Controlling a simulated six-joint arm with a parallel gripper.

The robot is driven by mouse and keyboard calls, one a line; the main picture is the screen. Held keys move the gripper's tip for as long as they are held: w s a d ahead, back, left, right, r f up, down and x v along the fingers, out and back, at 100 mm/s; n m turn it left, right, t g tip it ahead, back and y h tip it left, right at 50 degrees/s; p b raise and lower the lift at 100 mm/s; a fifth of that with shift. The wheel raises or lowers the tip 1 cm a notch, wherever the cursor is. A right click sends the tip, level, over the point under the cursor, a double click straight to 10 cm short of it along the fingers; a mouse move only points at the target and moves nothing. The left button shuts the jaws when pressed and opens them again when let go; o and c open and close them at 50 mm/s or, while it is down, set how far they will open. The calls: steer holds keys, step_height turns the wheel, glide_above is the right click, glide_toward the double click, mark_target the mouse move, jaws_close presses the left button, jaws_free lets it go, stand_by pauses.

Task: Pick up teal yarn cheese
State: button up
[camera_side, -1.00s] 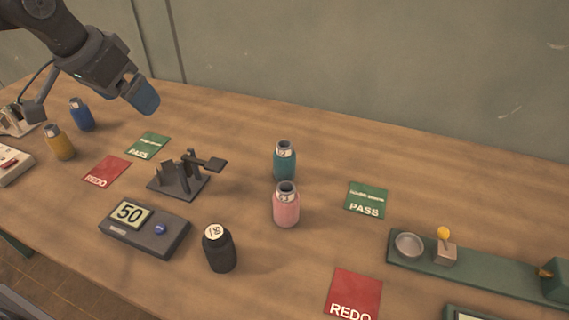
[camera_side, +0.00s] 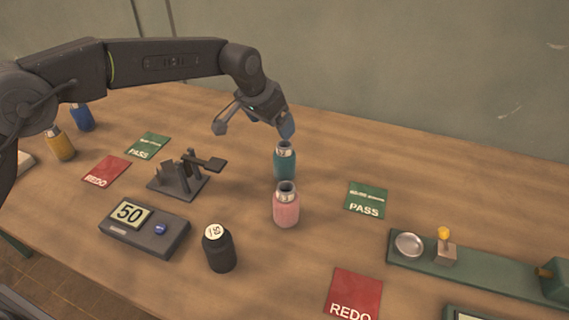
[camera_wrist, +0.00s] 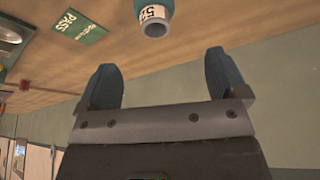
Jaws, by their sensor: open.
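No yarn or cheese shows; the teal thing in view is a teal bottle (camera_side: 285,164) with a metal neck and a white label. It stands upright on the table, behind the pink bottle (camera_side: 286,208). My gripper (camera_side: 253,126) is open and empty, above and slightly left of the teal bottle, with one finger close over its top. In the wrist view the teal bottle (camera_wrist: 153,14) is at the top edge, its open mouth towards me, beyond and between the spread fingers of my gripper (camera_wrist: 161,66). Most of its body is cut off there.
A black bottle (camera_side: 219,250), a scale reading 50 (camera_side: 145,228) and a dark stand (camera_side: 180,180) are to the left. A green PASS card (camera_side: 366,200) and a red REDO card (camera_side: 354,296) lie right. A green base with a metal bowl (camera_side: 408,245) is far right.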

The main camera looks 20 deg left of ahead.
mark_target(285, 149)
steer(key=x, duration=0.5)
steer(key=shift+f, duration=0.1)
steer(key=shift+s+d+x, duration=0.15)
steer(key=shift+x, duration=1.2)
steer(key=shift+s+d+x, duration=0.1)
steer(key=shift+x, duration=1.25)
steer(key=c, duration=1.3)
steer(key=shift+o, duration=0.2)
